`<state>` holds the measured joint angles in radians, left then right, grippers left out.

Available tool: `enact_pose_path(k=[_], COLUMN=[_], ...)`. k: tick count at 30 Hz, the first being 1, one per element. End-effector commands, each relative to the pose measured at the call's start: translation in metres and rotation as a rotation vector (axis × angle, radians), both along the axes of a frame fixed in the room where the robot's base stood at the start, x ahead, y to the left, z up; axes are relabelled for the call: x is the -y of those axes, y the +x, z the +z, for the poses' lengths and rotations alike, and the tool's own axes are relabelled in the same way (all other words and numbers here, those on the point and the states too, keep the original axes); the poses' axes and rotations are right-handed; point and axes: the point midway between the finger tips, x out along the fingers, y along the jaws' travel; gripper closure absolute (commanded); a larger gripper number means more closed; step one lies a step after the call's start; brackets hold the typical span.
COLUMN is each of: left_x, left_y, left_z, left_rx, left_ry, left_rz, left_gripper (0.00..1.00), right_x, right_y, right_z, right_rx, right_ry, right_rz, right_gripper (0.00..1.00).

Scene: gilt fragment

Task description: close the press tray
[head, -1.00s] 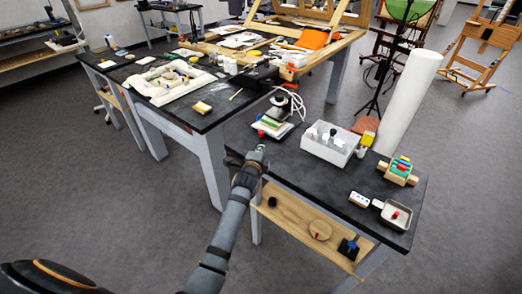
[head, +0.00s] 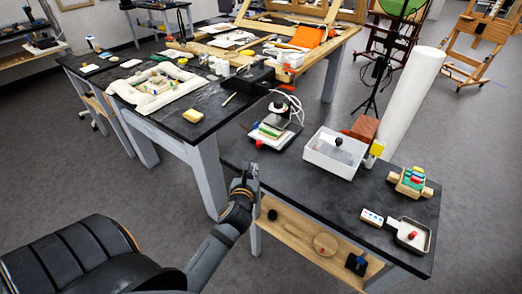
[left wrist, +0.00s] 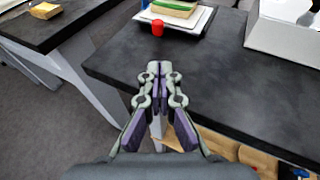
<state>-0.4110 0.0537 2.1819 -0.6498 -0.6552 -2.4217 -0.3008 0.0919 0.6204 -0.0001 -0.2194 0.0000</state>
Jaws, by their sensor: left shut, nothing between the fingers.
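What looks like the press (head: 277,112) stands at the left back corner of the near black table. Its white tray (head: 262,137) sticks out at the front and carries a green-topped stack of flat pieces. A red knob (head: 259,144) is at the tray's front edge. In the left wrist view the red knob (left wrist: 157,27) and the white tray (left wrist: 196,22) show at the top. My left gripper (head: 250,172) is shut and empty at the table's left front edge. Its fingertips (left wrist: 159,68) point toward the red knob, with a gap between. My right gripper is not in view.
A white box (head: 326,160) stands right of the press. A small metal tray (head: 424,246) and a wooden rack (head: 409,186) are farther right. A wooden shelf (head: 290,228) runs below the tabletop. Bare black tabletop (head: 300,185) lies in front of the box.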

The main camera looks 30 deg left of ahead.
Motion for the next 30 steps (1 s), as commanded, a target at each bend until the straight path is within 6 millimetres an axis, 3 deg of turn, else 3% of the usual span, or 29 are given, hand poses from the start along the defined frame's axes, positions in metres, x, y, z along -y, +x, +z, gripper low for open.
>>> enact_pose_path(k=[10,15,21,30], left_x=[-0.028,-0.038,-0.043,-0.044], left_y=[0.068,0.092,0.105,0.106], left_z=[-0.021,-0.022,-0.023,-0.023], left_rx=[0.003,0.002,0.001,0.0], left_ry=[-0.001,-0.002,-0.003,-0.003], left_rz=[0.001,0.001,0.0,0.0], left_gripper=[1.0,1.0,1.0,1.0], right_x=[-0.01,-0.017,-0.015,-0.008], right_y=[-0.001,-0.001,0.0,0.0], right_z=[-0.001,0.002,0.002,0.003], right_rx=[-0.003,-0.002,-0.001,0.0], right_ry=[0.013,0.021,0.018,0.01], right_rz=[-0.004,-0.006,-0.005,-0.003], right_gripper=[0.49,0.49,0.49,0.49])
